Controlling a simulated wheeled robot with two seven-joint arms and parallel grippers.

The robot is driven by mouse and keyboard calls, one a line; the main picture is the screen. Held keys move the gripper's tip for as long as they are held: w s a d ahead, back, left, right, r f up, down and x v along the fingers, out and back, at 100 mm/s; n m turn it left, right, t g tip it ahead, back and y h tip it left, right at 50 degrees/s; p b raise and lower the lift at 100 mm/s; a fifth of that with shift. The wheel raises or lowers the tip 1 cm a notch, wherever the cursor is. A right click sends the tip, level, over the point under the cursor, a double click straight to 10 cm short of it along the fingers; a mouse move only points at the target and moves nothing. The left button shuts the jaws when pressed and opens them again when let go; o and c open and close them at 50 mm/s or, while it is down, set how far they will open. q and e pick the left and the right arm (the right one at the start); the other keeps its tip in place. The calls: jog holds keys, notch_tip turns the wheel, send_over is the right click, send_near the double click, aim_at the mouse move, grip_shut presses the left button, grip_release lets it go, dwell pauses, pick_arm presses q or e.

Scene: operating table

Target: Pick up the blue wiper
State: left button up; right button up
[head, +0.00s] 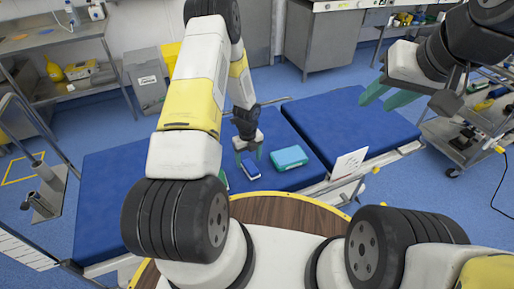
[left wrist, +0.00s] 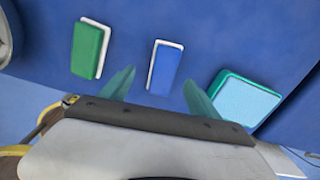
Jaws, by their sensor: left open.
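The blue wiper (head: 251,169), a small blue block with a white edge, lies on the blue operating table (head: 100,205). In the left wrist view the blue wiper (left wrist: 163,70) is ahead of my left gripper (left wrist: 158,78), roughly between its two teal fingers. My left gripper (head: 248,158) also shows in the head view, fingers pointing down near the wiper. It is open and holds nothing. My right gripper (head: 387,95) is up at the right, away from the table's middle, with its teal fingers apart and empty.
A green wiper (left wrist: 88,49) lies left of the blue one. A teal box (head: 289,157) with a light top lies close on the right; it also shows in the left wrist view (left wrist: 246,102). A white card (head: 349,163) stands at the table's front edge.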

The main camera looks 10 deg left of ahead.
aim_at(250, 166)
pick_arm(q)
jog(key=f, duration=0.5)
jog(key=shift+w+d+f, duration=0.1)
jog(key=shift+w+d, duration=0.1)
jog(key=shift+d, duration=0.1)
jog(key=c, duration=1.5)
jog(key=shift+r, duration=0.6)
jog(key=r, duration=0.1)
jog(key=s+r, duration=0.1)
jog(key=shift+d+r, duration=0.3)
jog(key=shift+d, duration=0.05)
jog(key=s+d, duration=0.3)
jog(key=s, duration=0.1)
jog(key=s+d+r, duration=0.1)
jog(key=s+d, duration=0.5)
jog(key=s, duration=0.1)
jog(key=shift+s+d+r, duration=0.15)
jog(key=shift+s, duration=0.15)
